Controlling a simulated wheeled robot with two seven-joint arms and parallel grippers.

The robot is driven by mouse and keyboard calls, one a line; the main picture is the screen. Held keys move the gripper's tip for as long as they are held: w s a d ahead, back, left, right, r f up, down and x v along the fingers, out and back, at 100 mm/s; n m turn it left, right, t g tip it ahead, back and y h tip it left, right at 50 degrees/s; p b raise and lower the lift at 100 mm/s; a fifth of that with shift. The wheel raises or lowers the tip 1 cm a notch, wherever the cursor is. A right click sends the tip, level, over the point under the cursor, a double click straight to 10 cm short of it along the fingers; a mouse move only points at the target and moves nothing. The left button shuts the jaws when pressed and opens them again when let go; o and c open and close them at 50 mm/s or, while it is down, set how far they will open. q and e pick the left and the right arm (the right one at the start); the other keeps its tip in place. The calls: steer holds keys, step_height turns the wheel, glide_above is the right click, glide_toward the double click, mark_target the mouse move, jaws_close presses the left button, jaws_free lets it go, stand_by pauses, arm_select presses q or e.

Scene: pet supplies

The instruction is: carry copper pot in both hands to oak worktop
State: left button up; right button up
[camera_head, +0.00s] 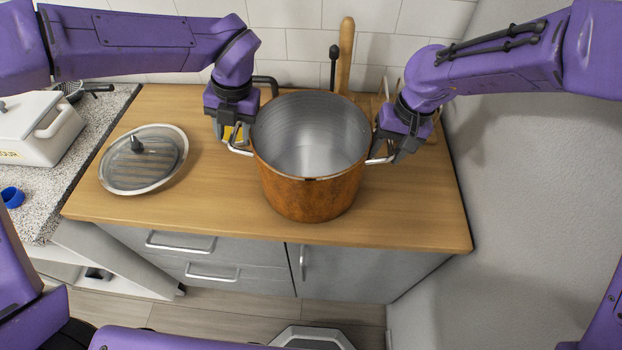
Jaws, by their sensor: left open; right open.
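The copper pot (308,193) stands upright and without a lid on the oak worktop (220,205), near its front edge. It has a metal loop handle on each side and looks empty inside. My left gripper (236,138) is open at the pot's left handle (240,151). My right gripper (388,151) is open at the pot's right handle (380,160). I cannot tell whether the fingers touch the handles.
A glass lid (143,158) lies on the worktop to the left. A speckled counter (98,118) with a white box (40,130) and a blue ring (12,197) adjoins at left. A wooden rolling pin (346,55) stands behind the pot. A wall (530,170) bounds the right side.

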steer(key=shift+r, duration=0.25)
arm_select(q)
step_height(320, 180, up, 10)
steer(key=d, duration=0.2)
steer(key=shift+w+r, duration=0.15)
arm_select(e)
step_height(320, 180, up, 11)
steer(key=d, duration=0.2)
steer(key=shift+d+r, duration=0.15)
steer(key=shift+d, duration=0.05)
